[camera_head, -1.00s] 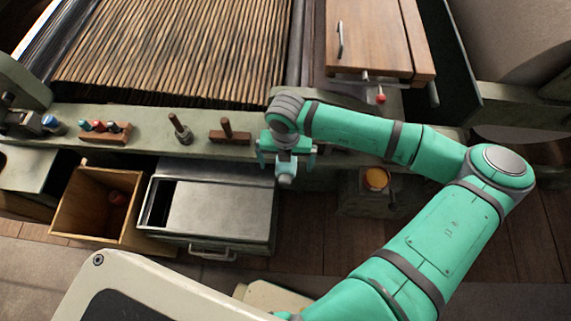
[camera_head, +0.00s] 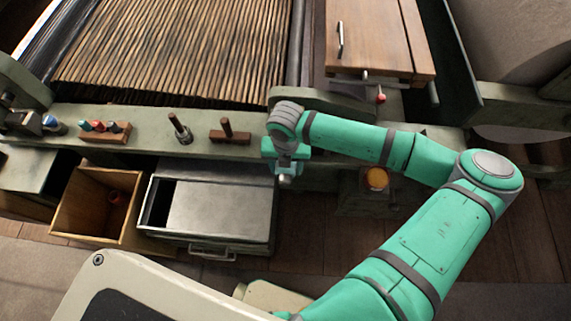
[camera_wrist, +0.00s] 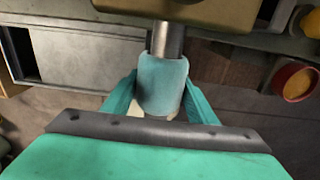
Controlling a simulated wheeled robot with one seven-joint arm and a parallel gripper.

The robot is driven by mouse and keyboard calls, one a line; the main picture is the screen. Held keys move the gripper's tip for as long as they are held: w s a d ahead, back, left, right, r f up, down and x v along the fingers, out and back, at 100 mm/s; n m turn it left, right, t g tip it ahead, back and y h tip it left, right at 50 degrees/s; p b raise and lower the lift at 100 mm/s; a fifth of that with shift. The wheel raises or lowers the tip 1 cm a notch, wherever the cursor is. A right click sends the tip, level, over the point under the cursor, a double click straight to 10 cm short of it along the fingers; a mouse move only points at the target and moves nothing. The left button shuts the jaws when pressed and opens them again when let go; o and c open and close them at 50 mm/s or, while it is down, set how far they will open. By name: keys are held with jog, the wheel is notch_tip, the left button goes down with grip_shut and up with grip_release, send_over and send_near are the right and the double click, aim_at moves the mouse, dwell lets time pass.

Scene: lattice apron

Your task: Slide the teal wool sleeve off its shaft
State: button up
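The teal wool sleeve (camera_wrist: 162,85) sits around a grey metal shaft (camera_wrist: 168,40) in the wrist view, with bare shaft showing above it. The shaft comes out of an olive-brown block at the top of that view. My gripper (camera_wrist: 161,88) has one teal finger on each side of the sleeve, and both fingertips appear to press against it. In the head view my gripper (camera_head: 285,164) is at the front edge of the green beam, and a pale teal end of the sleeve shows below it. The shaft is hidden there by my wrist.
A wooden bin (camera_head: 97,207) and a metal box (camera_head: 218,208) with a partly open top stand left of my gripper. An orange-topped cup (camera_head: 376,178) is to the right. Pegs (camera_head: 180,128) and a small rack (camera_head: 104,130) stand on the green beam (camera_head: 150,146).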

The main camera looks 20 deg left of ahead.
jog(key=shift+s, duration=0.1)
jog(key=s+d, duration=0.3)
jog(key=s, duration=0.8)
jog(key=shift+s+d, duration=0.15)
dwell(2.4)
dwell(0.4)
jog(key=shift+s+d+r, duration=0.3)
jog(key=shift+s+r, duration=0.45)
jog(key=shift+s, duration=0.25)
jog(key=shift+s+d+r, duration=0.3)
jog(key=shift+s+r, duration=0.45)
jog(key=shift+s, duration=0.2)
